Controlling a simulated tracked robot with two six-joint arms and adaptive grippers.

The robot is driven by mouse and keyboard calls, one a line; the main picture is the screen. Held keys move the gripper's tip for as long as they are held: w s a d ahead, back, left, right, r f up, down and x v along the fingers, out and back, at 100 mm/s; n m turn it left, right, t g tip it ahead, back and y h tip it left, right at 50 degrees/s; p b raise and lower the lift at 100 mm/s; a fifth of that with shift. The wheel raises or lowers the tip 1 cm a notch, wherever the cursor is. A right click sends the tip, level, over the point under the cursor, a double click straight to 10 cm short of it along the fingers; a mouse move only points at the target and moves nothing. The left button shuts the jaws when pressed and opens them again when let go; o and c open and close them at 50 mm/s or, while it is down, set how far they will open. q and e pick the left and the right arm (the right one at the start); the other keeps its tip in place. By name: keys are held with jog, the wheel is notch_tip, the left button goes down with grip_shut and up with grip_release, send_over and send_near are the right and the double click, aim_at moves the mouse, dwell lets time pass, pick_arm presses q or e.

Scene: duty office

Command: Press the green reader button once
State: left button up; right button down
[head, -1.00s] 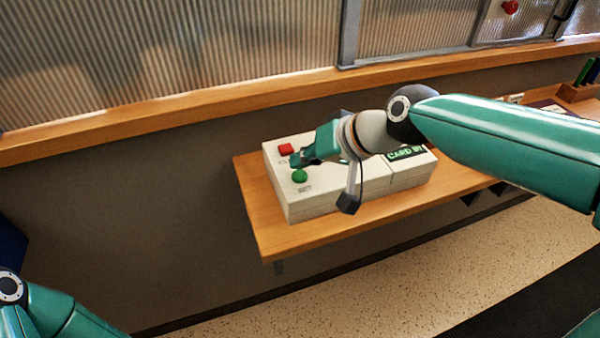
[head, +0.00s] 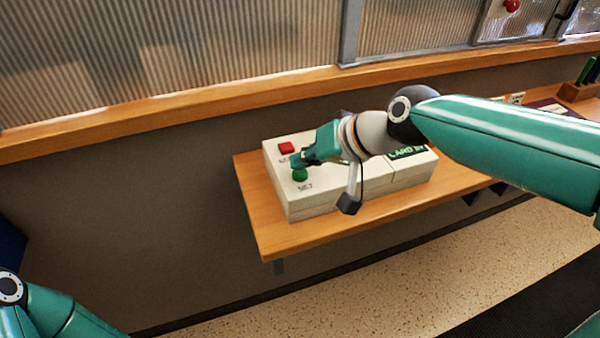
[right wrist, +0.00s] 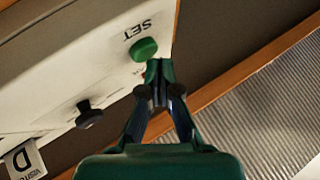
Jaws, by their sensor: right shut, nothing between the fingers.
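The card reader (head: 345,200) is a cream box on a wooden shelf. Its green button (head: 300,175) sits near the front left of the top, by the word SET. A red button (head: 286,148) sits behind it. My right gripper (head: 296,162) is shut and empty, its tips right at the back edge of the green button in the head view. In the right wrist view the green button (right wrist: 144,49) shows just past the closed fingertips (right wrist: 158,66); I cannot tell if they touch. Of my left arm only a part shows at the lower left; its gripper is out of view.
The wooden shelf (head: 262,222) has a bare strip in front of the reader. A wooden ledge (head: 190,105) and corrugated panel run behind. A black knob (right wrist: 88,113) stands on the reader in the right wrist view. A small wooden holder (head: 575,92) stands far right.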

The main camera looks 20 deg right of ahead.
aim_at(304, 174)
jog(key=shift+f+b, duration=0.45)
jog(key=shift+f, duration=0.1)
dwell(0.6)
jog(key=shift+r, duration=0.2)
jog(key=shift+r+p, duration=0.7)
jog(key=shift+p, duration=0.05)
notch_tip(304, 174, up, 5)
jog(key=p, duration=0.4)
jog(key=shift+s+f, duration=0.1)
dwell(1.0)
